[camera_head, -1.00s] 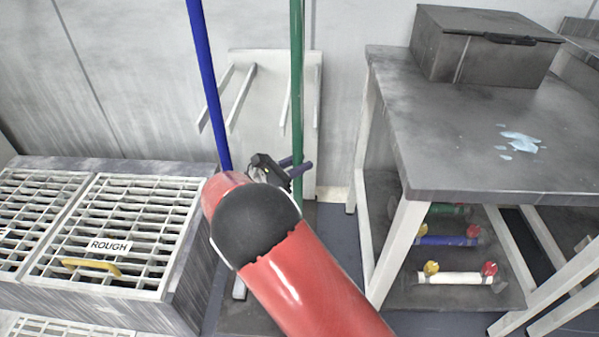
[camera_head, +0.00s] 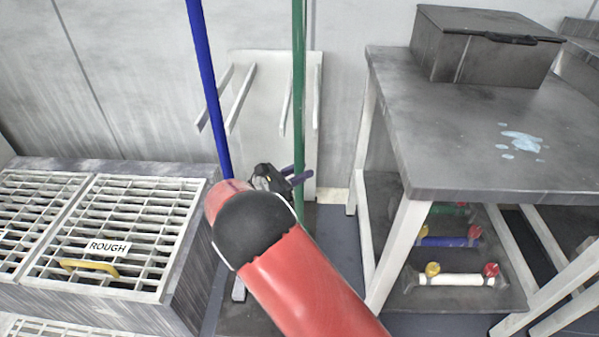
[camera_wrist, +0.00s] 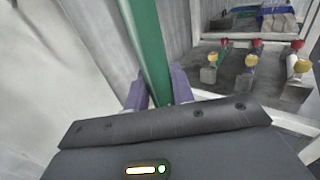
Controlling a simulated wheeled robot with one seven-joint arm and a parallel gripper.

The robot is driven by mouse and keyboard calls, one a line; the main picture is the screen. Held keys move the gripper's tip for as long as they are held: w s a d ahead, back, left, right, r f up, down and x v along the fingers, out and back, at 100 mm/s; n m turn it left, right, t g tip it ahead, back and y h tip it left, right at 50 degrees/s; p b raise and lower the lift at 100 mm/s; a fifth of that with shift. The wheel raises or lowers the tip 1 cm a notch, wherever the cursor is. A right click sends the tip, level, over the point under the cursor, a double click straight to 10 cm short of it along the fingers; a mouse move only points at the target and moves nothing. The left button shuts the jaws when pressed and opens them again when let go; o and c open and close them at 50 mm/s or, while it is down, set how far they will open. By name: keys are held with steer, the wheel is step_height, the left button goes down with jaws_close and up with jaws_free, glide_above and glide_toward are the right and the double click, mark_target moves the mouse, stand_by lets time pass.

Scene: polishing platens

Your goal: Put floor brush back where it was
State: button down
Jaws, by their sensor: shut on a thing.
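My gripper (camera_head: 301,178) is shut on a green pole (camera_head: 299,85), likely the floor brush handle, which stands nearly upright. In the wrist view the green pole (camera_wrist: 148,45) passes between the purple fingers of my gripper (camera_wrist: 155,92). A white wall rack (camera_head: 265,85) with two pairs of prongs is behind. The pole lines up with the right pair; whether it is between or in front of these prongs I cannot tell. A blue pole (camera_head: 208,85) leans near the left pair. The lower ends of both poles are hidden.
A grated bench (camera_head: 190,262) with a "ROUGH" label stands at left. A grey table (camera_head: 460,140) at right carries a dark box (camera_head: 485,50); several coloured rollers lie on its lower shelf. A narrow floor gap lies between bench and table.

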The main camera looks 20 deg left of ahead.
steer(key=c, duration=1.2)
jaws_free()
steer(key=shift+s+a+r, duration=0.1)
steer(key=v, duration=1.1)
steer(key=shift+s+a+p, duration=0.2)
steer(key=shift+s+p, duration=0.2)
